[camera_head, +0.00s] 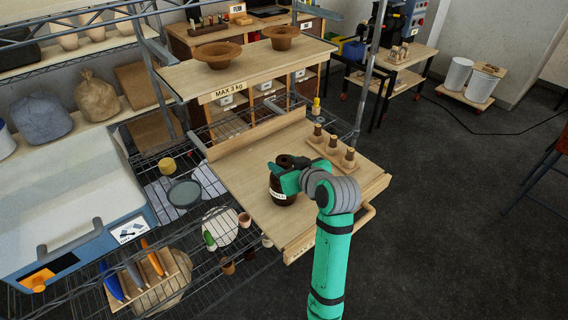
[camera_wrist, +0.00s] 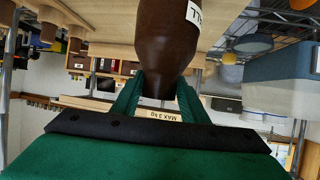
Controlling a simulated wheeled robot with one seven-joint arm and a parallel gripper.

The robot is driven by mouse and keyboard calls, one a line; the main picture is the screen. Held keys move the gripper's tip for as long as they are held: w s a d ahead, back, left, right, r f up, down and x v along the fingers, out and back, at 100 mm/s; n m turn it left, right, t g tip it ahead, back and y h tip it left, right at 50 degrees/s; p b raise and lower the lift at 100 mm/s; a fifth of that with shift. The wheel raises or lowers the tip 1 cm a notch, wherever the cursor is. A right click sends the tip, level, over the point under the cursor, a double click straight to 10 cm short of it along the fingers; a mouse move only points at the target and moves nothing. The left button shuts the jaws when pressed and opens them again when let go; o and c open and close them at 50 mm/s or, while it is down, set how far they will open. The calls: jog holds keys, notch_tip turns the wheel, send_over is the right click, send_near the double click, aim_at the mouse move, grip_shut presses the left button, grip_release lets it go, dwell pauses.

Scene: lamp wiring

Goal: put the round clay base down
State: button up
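The round clay base (camera_head: 281,194) is a dark brown, bulging vessel with a narrow neck and a white label. My gripper (camera_head: 288,170) reaches over the light wooden worktop (camera_head: 245,175) and is shut on the neck of the base. In the wrist view the two green fingers (camera_wrist: 160,85) stand on either side of the neck, and the body of the clay base (camera_wrist: 166,28) runs out of the top of the frame. The base looks upright over the worktop. Its underside is hidden, so I cannot tell whether it touches the wood.
A small wooden rack (camera_head: 331,149) with three dark-topped pieces stands to the right on the worktop. A raised shelf marked MAX 3 kg (camera_head: 235,92) holds two brown bowls behind. The left part of the worktop is bare. Wire shelving with small pots lies to the left.

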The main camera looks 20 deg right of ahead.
jog(key=o, duration=0.3)
jog(key=shift+r, duration=0.1)
jog(key=v, duration=1.2)
